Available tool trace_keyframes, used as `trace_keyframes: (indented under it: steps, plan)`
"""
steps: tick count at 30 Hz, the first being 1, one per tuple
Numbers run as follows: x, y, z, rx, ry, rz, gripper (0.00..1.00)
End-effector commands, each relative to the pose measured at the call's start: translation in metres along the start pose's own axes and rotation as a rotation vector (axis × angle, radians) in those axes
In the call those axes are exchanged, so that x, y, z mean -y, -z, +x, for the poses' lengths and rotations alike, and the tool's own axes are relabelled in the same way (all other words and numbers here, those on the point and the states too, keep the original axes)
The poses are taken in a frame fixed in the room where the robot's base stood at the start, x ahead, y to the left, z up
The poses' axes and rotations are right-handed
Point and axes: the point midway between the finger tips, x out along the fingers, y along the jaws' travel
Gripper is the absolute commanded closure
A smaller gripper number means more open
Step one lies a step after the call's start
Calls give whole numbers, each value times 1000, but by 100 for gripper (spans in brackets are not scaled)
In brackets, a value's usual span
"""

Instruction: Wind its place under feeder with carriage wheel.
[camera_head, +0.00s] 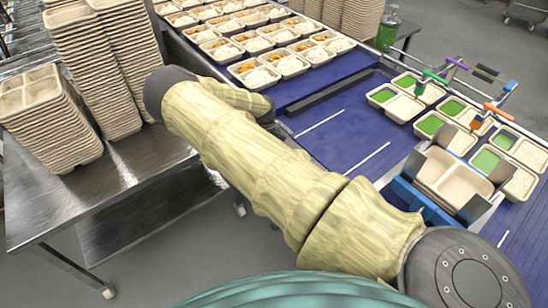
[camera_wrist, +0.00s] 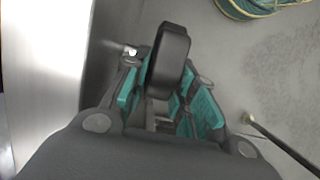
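In the wrist view my gripper (camera_wrist: 163,82) has its teal-padded fingers on both sides of a dark rounded part (camera_wrist: 172,58), which looks like the carriage wheel or its handle. I cannot tell whether the pads press on it. In the head view my arm's cream sleeve crosses the middle, and neither gripper nor wheel shows. A beige compartment tray (camera_head: 450,180) sits, empty as far as visible, between grey upright plates on a blue carriage (camera_head: 420,200) at the right. I cannot make out the feeder for certain.
Several trays with green and white food (camera_head: 432,128) stand around the carriage on the blue table (camera_head: 350,145). Tall tray stacks (camera_head: 75,75) stand on a steel table (camera_head: 120,190) at left. Filled trays (camera_head: 260,75) line the back. Grey floor shows in front.

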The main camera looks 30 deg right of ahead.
Motion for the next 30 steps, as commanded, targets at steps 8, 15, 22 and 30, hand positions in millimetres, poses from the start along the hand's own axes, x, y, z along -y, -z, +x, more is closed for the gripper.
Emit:
trace_keyframes:
  steps: [8, 15, 22, 30]
  plan:
    - [0, 0, 0, -1, 0, -1, 64]
    - [0, 1, -10, -2, -2, 0, 64]
    - [1, 2, -46, -3, -2, -2, 64]
    - [1, 2, -93, -2, -1, -2, 64]
